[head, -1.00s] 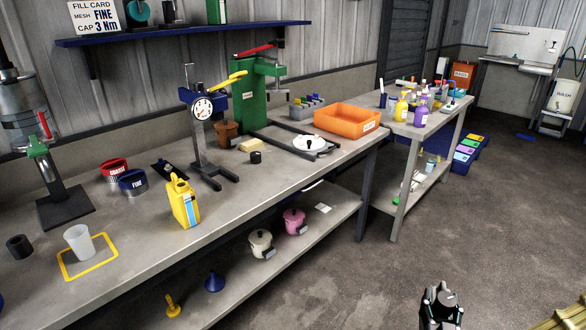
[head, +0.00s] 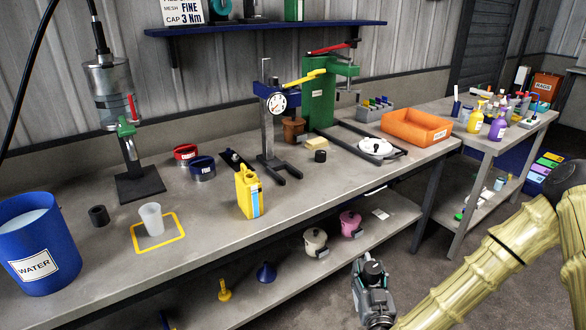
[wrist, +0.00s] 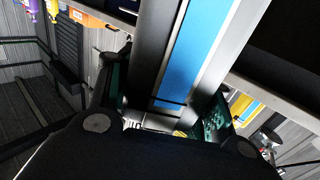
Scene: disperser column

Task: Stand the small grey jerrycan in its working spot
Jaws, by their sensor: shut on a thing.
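The small grey jerrycan with a blue and white label fills the middle of the wrist view (wrist: 192,55), between my fingers. My gripper (head: 372,290) is shut on it, in front of the bench's front edge in the head view; the jerrycan is small and mostly hidden there. A yellow square outline (head: 137,247) is marked on the left part of the bench top. A translucent cup (head: 151,219) stands upright inside that outline. A larger yellow jerrycan (head: 248,192) stands right of it, near the bench's front edge.
A blue water bucket (head: 38,243) stands at the bench's left end. A black ring (head: 98,215), a disperser stand (head: 138,183) and a gauge stand (head: 270,125) occupy the bench. The lower shelf (head: 285,282) holds funnels and pots. Bare bench top lies between outline and yellow jerrycan.

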